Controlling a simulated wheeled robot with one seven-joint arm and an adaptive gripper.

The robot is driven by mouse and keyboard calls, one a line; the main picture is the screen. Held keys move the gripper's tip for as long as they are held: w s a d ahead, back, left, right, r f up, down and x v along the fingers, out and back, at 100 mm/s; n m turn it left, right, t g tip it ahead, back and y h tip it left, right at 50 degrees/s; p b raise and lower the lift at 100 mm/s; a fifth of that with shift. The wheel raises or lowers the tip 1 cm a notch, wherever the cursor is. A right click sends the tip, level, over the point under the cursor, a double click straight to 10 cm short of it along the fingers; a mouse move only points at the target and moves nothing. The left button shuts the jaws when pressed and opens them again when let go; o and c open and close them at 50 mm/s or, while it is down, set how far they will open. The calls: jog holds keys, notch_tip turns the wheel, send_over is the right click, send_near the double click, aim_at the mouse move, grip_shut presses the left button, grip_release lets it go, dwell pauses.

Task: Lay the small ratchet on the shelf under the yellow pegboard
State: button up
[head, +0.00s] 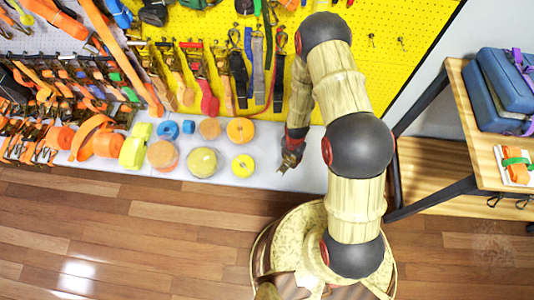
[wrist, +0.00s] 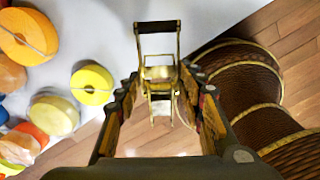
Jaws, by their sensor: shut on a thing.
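My gripper (head: 289,160) hangs over the right part of the white shelf (head: 312,180) under the yellow pegboard (head: 385,75). In the wrist view my gripper (wrist: 160,76) is shut on the small ratchet (wrist: 158,27), a brassy metal frame with a dark handle bar. The handle end points away from my palm, over the white shelf surface (wrist: 190,20). The lower end of the ratchet shows against the wood floor.
Rolls of webbing, including a yellow one (head: 243,166), stand on the shelf to the left of my gripper. Straps hang from the pegboard behind. A wooden table (head: 485,150) with blue cases (head: 500,85) is at the right. The shelf around my gripper is bare.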

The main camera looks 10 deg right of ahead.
aim_at(290, 164)
jog(key=shift+s+a+f+n+b, duration=0.2)
jog(key=shift+s+f+n, duration=0.35)
jog(key=shift+f, duration=0.2)
jog(key=shift+s+a+f+n+b, duration=0.1)
jog(key=shift+s+f+n+b, duration=0.05)
jog(key=shift+s+f+n, duration=0.45)
jog(key=s+a+f+n+b, duration=0.2)
jog(key=s+f+n, duration=0.2)
jog(key=f, duration=0.2)
jog(key=w+f, duration=0.2)
jog(key=w, duration=0.1)
jog(key=w+f, duration=0.2)
jog(key=w, duration=0.2)
jog(key=w+d+f, duration=0.1)
jog(key=w+f, duration=0.1)
jog(key=w, duration=0.1)
jog(key=shift+w+f+b, duration=0.25)
jog(key=shift+w+b, duration=0.1)
jog(key=shift+b, duration=0.05)
jog(key=shift+w+f, duration=1.15)
jog(key=shift+f, duration=0.15)
jog(key=shift+w+f, duration=0.1)
jog(key=shift+f, duration=0.05)
notch_tip(290, 164, down, 4)
jog(key=shift+w+r+b, duration=0.1)
jog(key=shift+r+b, duration=0.1)
jog(key=shift+b, duration=0.8)
jog(key=shift+r, duration=0.15)
